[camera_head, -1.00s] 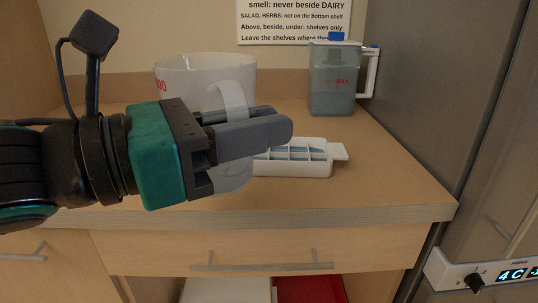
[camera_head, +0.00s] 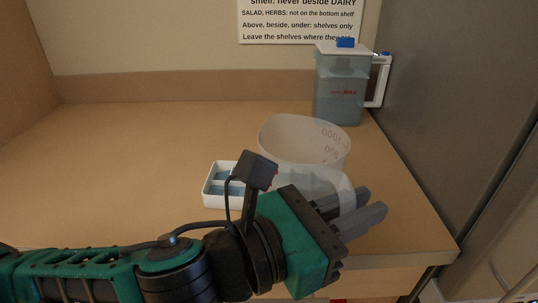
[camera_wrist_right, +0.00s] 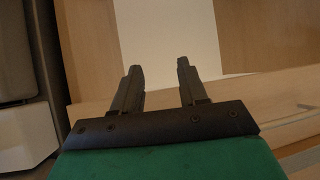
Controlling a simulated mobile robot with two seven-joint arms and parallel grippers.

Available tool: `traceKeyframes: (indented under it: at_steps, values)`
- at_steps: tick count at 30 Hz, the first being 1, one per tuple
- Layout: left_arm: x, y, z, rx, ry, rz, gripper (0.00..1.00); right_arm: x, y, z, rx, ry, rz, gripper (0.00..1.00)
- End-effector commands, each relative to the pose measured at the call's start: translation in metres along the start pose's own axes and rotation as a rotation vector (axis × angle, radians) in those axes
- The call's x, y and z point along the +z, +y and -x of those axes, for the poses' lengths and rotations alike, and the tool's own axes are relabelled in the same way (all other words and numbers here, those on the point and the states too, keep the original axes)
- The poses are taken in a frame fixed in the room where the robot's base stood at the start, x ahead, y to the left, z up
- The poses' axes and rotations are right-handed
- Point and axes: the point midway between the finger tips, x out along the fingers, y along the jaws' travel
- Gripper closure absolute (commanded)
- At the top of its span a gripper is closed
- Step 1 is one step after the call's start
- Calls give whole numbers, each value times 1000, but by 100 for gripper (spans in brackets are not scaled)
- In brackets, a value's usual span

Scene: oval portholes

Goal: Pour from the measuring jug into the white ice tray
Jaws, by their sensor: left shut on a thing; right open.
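The translucent measuring jug (camera_head: 303,145) with red markings is in the middle of the head view, its open rim showing. It looks tilted; whether anything is flowing out cannot be seen. My left gripper (camera_head: 363,208) is shut on the jug at its near right side, where the handle is largely hidden. The white ice tray (camera_head: 207,195) is on the counter, left of and partly behind the jug and my left wrist. Bluish compartments show at its left end; the rest is hidden. My right gripper (camera_wrist_right: 158,78) is open and empty in the right wrist view.
A lidded water pitcher (camera_head: 341,92) with a blue cap stands at the back right, near the grey fridge side (camera_head: 440,90). A printed sign (camera_head: 300,20) is on the back wall. The counter (camera_head: 120,150) is clear on the left.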

Motion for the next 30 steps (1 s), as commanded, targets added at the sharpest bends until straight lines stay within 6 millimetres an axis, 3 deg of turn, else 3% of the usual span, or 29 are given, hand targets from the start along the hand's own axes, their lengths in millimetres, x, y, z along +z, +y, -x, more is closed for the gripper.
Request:
traceKeyframes:
  at_steps: [9,20,30]
  values:
    - [1,-17,-6,-10,-13,-5,100,-2,2,5,5,-9,0,57]
    - [2,-15,-6,-9,-13,10,100,-2,2,5,6,-10,2,57]
    - [7,-5,-6,-9,-12,151,100,-1,3,5,4,-12,7,57]
